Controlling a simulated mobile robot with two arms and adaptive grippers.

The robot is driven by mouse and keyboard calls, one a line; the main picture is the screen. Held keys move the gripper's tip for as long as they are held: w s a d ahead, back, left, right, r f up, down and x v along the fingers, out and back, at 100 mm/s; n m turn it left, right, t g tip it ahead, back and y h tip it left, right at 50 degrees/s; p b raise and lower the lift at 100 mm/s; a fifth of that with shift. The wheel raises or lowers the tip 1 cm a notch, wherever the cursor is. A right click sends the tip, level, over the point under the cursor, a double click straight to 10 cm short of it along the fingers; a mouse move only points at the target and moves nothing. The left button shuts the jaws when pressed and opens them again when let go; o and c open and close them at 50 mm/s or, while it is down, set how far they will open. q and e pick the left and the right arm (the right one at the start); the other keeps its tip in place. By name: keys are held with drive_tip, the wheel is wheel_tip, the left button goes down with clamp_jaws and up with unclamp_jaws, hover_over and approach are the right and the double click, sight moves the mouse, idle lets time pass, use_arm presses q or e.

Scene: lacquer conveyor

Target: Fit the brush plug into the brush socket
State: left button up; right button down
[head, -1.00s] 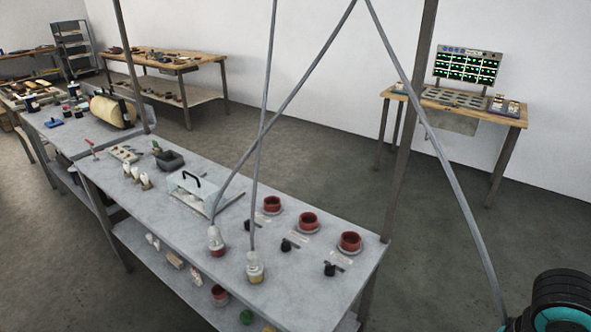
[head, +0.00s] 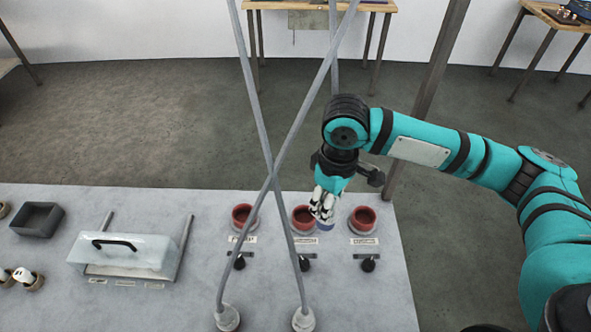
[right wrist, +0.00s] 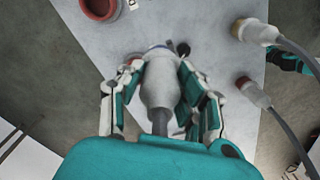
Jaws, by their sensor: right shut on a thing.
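My right gripper (head: 323,205) is shut on a pale grey plug with a blue rim (head: 326,223), held nose down. In the right wrist view the plug's body (right wrist: 160,82) sits between both fingers, its cable end toward the palm. In the head view the plug hangs just right of the middle red socket (head: 303,219), overlapping its right edge; whether they touch cannot be told. The left red socket (head: 243,216) and right red socket (head: 363,219) show empty. Their labels are too small to read, so which is the brush socket is unclear.
Two other plugs (head: 228,318) (head: 303,320) stand at the table's near side, their cables crossing in front of the sockets. Black knobs (head: 368,264) stand before the sockets. A glass-lidded box (head: 122,255) is at left. A post (head: 436,95) rises behind my arm.

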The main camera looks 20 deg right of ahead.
use_arm(q)
wheel_tip(320, 180, up, 6)
drive_tip(key=p, duration=0.5)
drive_tip(key=shift+d+r+p, duration=0.25)
drive_tip(key=shift+d+p, duration=0.05)
drive_tip(key=shift+d, duration=0.15)
use_arm(e)
drive_tip(key=w+a+f+n, duration=0.2)
drive_tip(key=w+n, duration=0.7)
drive_tip(key=n, duration=0.7)
drive_tip(key=shift+a+f+n, duration=0.15)
drive_tip(key=shift+f+n, duration=0.25)
drive_tip(key=shift+f, duration=0.15)
use_arm(q)
drive_tip(key=shift+d+f+b, duration=0.3)
drive_tip(key=shift+f+b, duration=0.35)
use_arm(e)
wheel_tip(320, 180, down, 5)
use_arm(q)
drive_tip(key=shift+s+a+r, duration=0.1)
drive_tip(key=shift+a+r, duration=0.05)
use_arm(e)
drive_tip(key=shift+r, duration=0.1)
use_arm(q)
drive_tip(key=shift+r+p, duration=0.9)
drive_tip(key=shift+p, duration=0.15)
